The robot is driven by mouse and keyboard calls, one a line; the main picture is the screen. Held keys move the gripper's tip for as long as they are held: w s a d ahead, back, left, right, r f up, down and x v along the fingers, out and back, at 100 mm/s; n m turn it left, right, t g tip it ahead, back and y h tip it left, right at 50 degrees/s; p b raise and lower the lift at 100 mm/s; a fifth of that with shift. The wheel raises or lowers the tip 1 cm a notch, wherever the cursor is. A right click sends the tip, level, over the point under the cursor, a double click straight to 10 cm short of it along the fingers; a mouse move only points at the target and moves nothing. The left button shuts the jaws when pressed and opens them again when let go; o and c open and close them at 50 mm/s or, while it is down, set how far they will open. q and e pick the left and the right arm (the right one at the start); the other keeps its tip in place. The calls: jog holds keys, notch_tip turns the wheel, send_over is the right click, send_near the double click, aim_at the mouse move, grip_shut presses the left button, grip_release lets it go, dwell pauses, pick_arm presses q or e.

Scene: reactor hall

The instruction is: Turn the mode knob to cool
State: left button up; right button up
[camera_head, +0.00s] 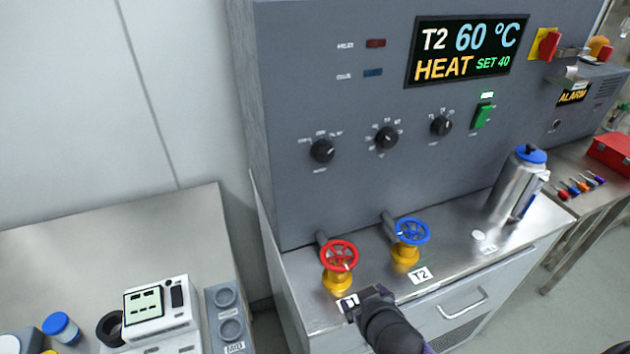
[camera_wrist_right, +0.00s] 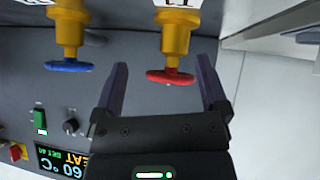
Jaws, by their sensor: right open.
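The grey cabinet front carries three black knobs in a row. The left one (camera_head: 322,151), with three small labels above it, looks like the mode knob; its pale pointer mark appears toward the upper right, and its labels are too small to read surely. The middle knob (camera_head: 386,138) and right knob (camera_head: 441,125) have more marks around them. The display (camera_head: 467,51) reads T2, 60 °C, HEAT, SET 40. My right gripper (camera_head: 370,298) is low in front of the red valve, apart from the knobs. In the wrist view its fingers (camera_wrist_right: 160,65) are spread and empty. My left gripper is out of view.
A red handwheel valve (camera_head: 339,256) and a blue one (camera_head: 411,231) stand on the steel ledge below the knobs. A steel flask (camera_head: 518,184) with a blue lid stands right. A green switch (camera_head: 482,116) is beside the right knob. A white device (camera_head: 160,309) sits at lower left.

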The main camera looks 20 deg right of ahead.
jog(key=w+d+r+t+p, duration=0.15)
jog(key=w+r+t, duration=0.4)
jog(key=r, duration=0.65)
jog(key=n+t+y, duration=0.1)
jog(key=t+y, duration=0.2)
send_near(326, 155)
jog(key=w+p, duration=0.1)
jog(key=w, duration=0.8)
jog(key=shift+r, duration=0.15)
grip_shut()
